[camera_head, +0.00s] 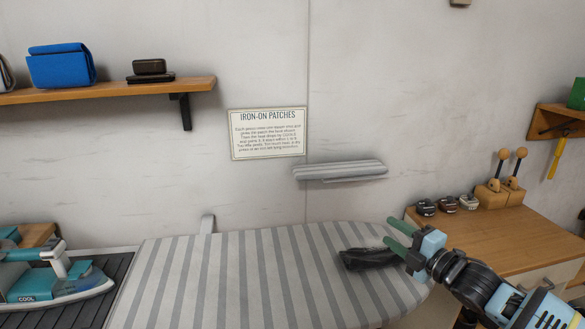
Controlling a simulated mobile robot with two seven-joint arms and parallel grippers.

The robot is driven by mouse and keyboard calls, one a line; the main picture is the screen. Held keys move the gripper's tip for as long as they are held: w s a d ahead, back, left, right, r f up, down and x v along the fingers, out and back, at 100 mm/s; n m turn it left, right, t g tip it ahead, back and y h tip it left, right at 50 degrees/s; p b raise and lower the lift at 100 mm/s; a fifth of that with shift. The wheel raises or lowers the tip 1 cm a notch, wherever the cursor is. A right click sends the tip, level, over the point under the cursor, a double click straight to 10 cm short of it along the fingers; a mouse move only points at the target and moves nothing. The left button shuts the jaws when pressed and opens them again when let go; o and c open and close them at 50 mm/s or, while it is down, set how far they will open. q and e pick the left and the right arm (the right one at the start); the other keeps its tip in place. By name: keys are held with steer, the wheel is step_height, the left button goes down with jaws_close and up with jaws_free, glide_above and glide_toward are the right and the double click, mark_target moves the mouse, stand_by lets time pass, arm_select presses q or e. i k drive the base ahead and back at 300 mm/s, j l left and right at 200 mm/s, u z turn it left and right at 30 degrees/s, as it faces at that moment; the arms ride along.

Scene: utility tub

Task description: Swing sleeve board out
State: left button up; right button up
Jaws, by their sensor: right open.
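The sleeve board (340,170) is a narrow grey-striped board with a rounded right end. It sits at the wall, just above and behind the large striped ironing board (235,270). Its mount is not clear from here. My right gripper (387,229) has green fingers, which are apart with nothing visible between them. It is over the right part of the ironing board, below and to the right of the sleeve board, and not touching it. My left gripper is not in view.
A dark object (368,259) lies on the ironing board beside my right gripper. An iron (62,282) stands at the left. A wooden table (490,240) with small items is at the right. A shelf (120,90) and a sign (267,133) are on the wall.

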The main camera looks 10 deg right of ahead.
mark_target(302, 173)
steer(key=i+j, duration=0.25)
steer(key=i, duration=0.2)
steer(key=i+j, duration=0.2)
steer(key=i, duration=0.25)
